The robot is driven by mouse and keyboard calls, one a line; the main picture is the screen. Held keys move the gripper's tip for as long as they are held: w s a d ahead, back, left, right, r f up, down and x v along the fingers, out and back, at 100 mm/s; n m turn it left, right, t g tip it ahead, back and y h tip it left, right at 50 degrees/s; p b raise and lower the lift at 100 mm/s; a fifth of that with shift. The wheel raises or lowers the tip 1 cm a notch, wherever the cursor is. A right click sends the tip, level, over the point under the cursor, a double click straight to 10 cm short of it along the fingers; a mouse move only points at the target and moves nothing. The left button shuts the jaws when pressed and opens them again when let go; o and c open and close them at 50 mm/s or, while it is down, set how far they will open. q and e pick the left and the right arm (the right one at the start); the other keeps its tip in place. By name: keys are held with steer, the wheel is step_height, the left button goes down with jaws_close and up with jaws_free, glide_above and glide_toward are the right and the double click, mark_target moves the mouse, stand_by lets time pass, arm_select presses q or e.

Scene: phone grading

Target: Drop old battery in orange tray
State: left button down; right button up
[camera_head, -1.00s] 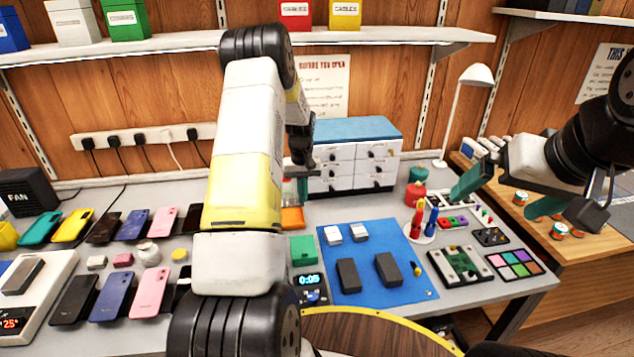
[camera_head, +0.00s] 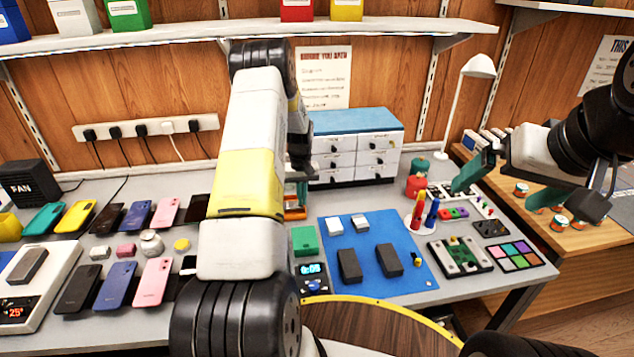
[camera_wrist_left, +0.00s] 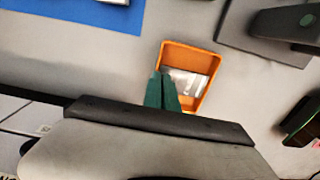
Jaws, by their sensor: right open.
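The orange tray (camera_head: 294,214) is on the grey bench, partly hidden behind my left arm in the head view. The left wrist view shows the tray (camera_wrist_left: 206,64) with a flat silver-grey piece (camera_wrist_left: 188,82), which looks like the old battery, within its outline. My left gripper (camera_wrist_left: 161,74) is over the tray, its green fingers close together and pointing into it. The fingertips meet the edge of the silver piece in the picture; I cannot tell whether they grip it. In the head view my left gripper (camera_head: 302,190) is just above the tray. My right gripper (camera_head: 505,185) is open and empty at the right.
A blue mat (camera_head: 375,262) with dark and white blocks lies right of the tray. A green block (camera_head: 303,240) sits in front of it. A drawer unit (camera_head: 355,150) stands behind. Phones in several colours fill the left bench.

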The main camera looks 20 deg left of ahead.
arm_select(q)
steer(key=shift+s+f, duration=0.25)
steer(key=shift+f, duration=0.4)
steer(key=c, duration=1.6)
jaws_free()
steer(key=shift+d, duration=0.1)
steer(key=shift+c, duration=0.9)
steer(key=shift+o, duration=0.7)
steer(key=shift+w+d+r, duration=0.15)
steer(key=shift+r, duration=0.35)
steer(key=shift+o, duration=0.3)
steer(key=shift+w+r, duration=0.15)
steer(key=shift+r, duration=0.3)
steer(key=shift+a+r, duration=0.15)
steer(key=shift+r, duration=1.5)
steer(key=shift+a+r, duration=0.1)
steer(key=shift+r, duration=1.5)
